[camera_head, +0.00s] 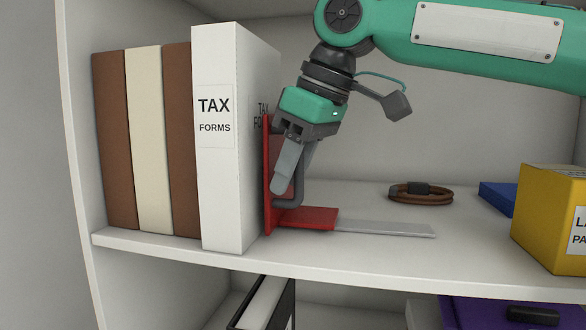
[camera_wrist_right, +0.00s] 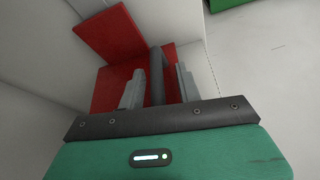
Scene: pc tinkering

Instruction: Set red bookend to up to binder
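The red bookend (camera_head: 308,217) stands upright on the shelf, with its tall red plate beside the right side of the white "TAX FORMS" binder (camera_head: 215,170). I cannot tell whether plate and binder touch. A flat grey metal strip runs right from its red foot. My right gripper (camera_head: 283,188) reaches down at the plate's right side, by the grey handle. In the right wrist view, the dark handle (camera_wrist_right: 157,75) lies between the two fingers, with gaps visible, and the red bookend (camera_wrist_right: 113,33) is behind it. My left gripper is not in view.
Two brown binders and a cream one stand left of the white binder. Right on the shelf (camera_head: 375,258) are a coiled brown cable (camera_head: 421,194), a blue object (camera_head: 497,197) and a yellow box (camera_head: 545,220).

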